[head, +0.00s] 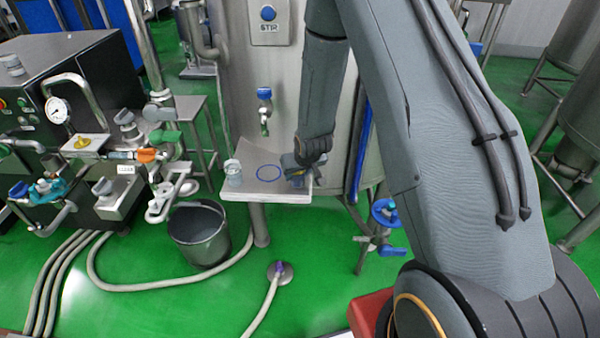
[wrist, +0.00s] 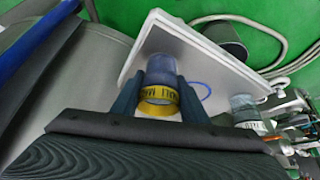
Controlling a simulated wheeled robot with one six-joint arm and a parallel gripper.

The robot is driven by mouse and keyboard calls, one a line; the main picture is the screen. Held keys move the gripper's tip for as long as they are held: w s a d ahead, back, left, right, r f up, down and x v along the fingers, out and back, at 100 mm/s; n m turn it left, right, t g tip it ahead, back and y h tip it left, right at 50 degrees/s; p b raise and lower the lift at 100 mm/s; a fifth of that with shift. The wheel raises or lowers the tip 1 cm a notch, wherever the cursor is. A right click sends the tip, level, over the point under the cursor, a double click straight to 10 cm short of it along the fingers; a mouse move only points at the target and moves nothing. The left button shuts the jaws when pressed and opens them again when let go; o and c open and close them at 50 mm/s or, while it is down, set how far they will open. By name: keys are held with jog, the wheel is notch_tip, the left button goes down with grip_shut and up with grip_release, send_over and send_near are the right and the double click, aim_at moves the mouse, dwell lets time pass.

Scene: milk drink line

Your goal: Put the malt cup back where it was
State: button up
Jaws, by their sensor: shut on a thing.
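The malt cup (wrist: 160,72) is a clear, bluish cup with a yellow lettered band. My gripper (wrist: 157,92) is shut on it, one dark finger on each side, in the wrist view. In the head view my gripper (head: 304,168) is at the right end of the small steel shelf (head: 262,195) and hides most of the cup; a bit of yellow shows. I cannot tell whether the cup's base touches the shelf. A blue ring (head: 268,173) is marked on the shelf, left of my gripper, with nothing standing in it.
A second clear cup (head: 232,172) with a pale label stands at the shelf's left end; it also shows in the wrist view (wrist: 245,112). A blue-handled tap (head: 264,108) on the steel tank hangs above the shelf. A grey bucket (head: 200,240) stands on the floor below left.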

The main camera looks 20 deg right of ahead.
jog(key=shift+f, duration=0.15)
jog(key=o, duration=1.3)
jog(key=shift+r, duration=0.3)
jog(key=b+v, duration=0.3)
jog(key=v, duration=0.8)
jog(key=s+r+g, duration=0.1)
jog(key=s+r, duration=0.2)
jog(key=s, duration=0.3)
jog(key=s+r+g, duration=0.1)
jog(key=s+r, duration=0.2)
jog(key=s, duration=0.4)
jog(key=s+r+g, duration=0.2)
jog(key=s, duration=0.4)
jog(key=shift+s+d+r+m, duration=0.25)
jog(key=shift+s+r+m, duration=0.1)
jog(key=shift+r+m, duration=0.05)
